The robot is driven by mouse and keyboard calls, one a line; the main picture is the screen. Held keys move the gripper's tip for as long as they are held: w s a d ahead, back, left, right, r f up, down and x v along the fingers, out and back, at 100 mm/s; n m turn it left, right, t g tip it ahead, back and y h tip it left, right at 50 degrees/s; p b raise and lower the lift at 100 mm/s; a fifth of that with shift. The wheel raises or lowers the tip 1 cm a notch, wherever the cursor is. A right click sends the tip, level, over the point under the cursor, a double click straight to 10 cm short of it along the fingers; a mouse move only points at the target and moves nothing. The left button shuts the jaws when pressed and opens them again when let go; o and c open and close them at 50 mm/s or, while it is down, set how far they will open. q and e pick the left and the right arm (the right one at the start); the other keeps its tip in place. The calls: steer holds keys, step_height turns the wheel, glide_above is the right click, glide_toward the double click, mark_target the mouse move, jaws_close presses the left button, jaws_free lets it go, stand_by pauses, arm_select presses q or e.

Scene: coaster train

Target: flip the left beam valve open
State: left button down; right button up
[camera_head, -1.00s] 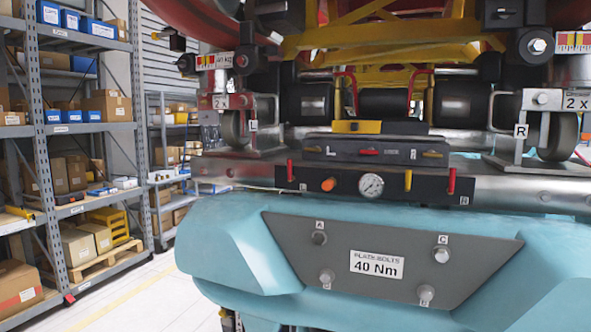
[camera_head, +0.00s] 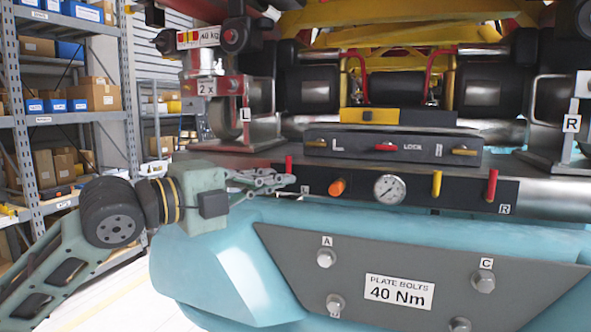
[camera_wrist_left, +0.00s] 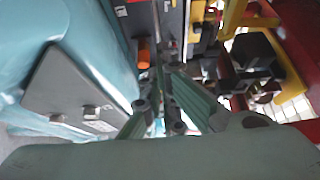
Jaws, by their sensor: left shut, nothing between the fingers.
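The left beam valve is a small red lever (camera_head: 289,164) that stands upright at the left end of a black panel (camera_head: 465,188). My left gripper (camera_head: 291,181) comes in from the left with its fingers shut and empty. Its tips are just below the red lever in the head view; I cannot tell whether they touch it. The left wrist view shows the finger links and an orange knob (camera_wrist_left: 144,54) close to them. My right gripper is not in view.
The panel also carries an orange knob (camera_head: 337,187), a gauge (camera_head: 389,189), a yellow lever (camera_head: 436,184) and a second red lever (camera_head: 492,185). A grey box (camera_head: 345,133) sits above it. A grey bolt plate (camera_head: 300,260) is below on the teal body.

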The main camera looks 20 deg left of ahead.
mark_target(290, 168)
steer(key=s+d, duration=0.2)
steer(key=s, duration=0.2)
arm_select(q)
steer(key=p+x, duration=0.3)
steer(key=x, duration=0.3)
steer(key=shift+w+a+r, duration=0.1)
steer(key=shift+w+r, duration=0.05)
steer(key=p+x, duration=0.1)
steer(key=x, duration=0.2)
steer(key=shift+w, duration=0.2)
steer(key=shift+w+p, duration=0.6)
steer(key=a, duration=0.1)
steer(key=a+p, duration=0.1)
steer(key=a, duration=0.1)
steer(key=shift+w+f, duration=0.15)
steer(key=shift+f, duration=0.05)
steer(key=shift+a, duration=0.3)
steer(key=shift+d, duration=0.2)
steer(key=shift+w, duration=0.1)
steer(key=shift+a, duration=0.15)
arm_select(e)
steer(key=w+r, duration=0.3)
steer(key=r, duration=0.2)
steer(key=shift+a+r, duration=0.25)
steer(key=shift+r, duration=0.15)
arm_select(q)
steer(key=shift+n+t, duration=0.3)
steer(key=shift+n, duration=0.1)
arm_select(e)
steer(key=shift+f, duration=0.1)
